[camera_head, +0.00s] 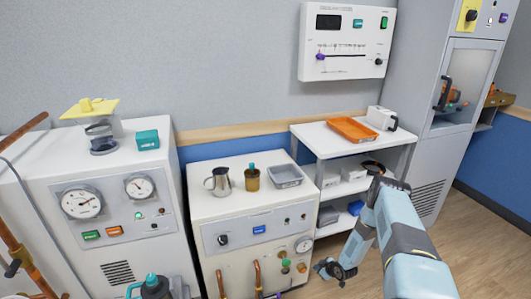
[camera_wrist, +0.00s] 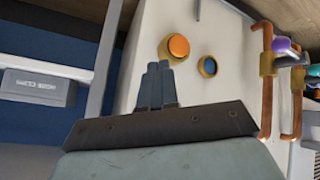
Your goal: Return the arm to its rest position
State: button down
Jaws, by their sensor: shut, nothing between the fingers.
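My arm (camera_head: 398,238) is light blue and dark grey and stands bent at the lower right of the head view. It rises to a dark elbow, then folds down to my gripper (camera_head: 322,268), low in front of the cart and the floor. In the wrist view my gripper (camera_wrist: 158,68) shows two dark blue fingers side by side, shut with nothing between them. They point toward a white cabinet face with an orange knob (camera_wrist: 179,46) and a blue knob (camera_wrist: 208,66). I cannot tell how far the fingertips are from that face.
The middle cabinet (camera_head: 240,212) carries a metal jug, a brown pot and a grey tray. Copper pipes (camera_head: 257,276) stick out from its lower front. A white shelf cart (camera_head: 320,140) holds an orange tray (camera_head: 352,129). A tall grey cabinet (camera_head: 440,170) stands right. Wooden floor (camera_head: 480,245) is clear there.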

jog(key=w+d+r+h, duration=0.15)
jog(key=w+r, duration=0.25)
jog(key=r, duration=0.6)
jog(key=w+d+r+m+h, duration=0.1)
jog(key=w+d+r, duration=0.15)
jog(key=r, duration=0.65)
jog(key=w+d+r+h, duration=0.1)
jog(key=w+r, duration=0.3)
jog(key=r, duration=0.6)
jog(key=s+r+m+h, duration=0.1)
jog(key=s+r+m, duration=0.15)
jog(key=r, duration=1.25)
jog(key=s+r+m+h, duration=0.1)
jog(key=s+r, duration=0.2)
jog(key=r, duration=1.2)
jog(key=s+a+r+m+g, duration=0.1)
jog(key=s+a+r+m, duration=0.25)
jog(key=s+r, duration=1.6)
jog(key=s+a+r+m, duration=0.1)
jog(key=s+a+r, duration=0.1)
jog(key=s, duration=1.1)
jog(key=s+a+r+m, duration=0.2)
jog(key=s+a+r, duration=0.1)
jog(key=s, duration=1)
jog(key=shift+r+g+y, duration=0.35)
jog(key=shift+r+g, duration=0.05)
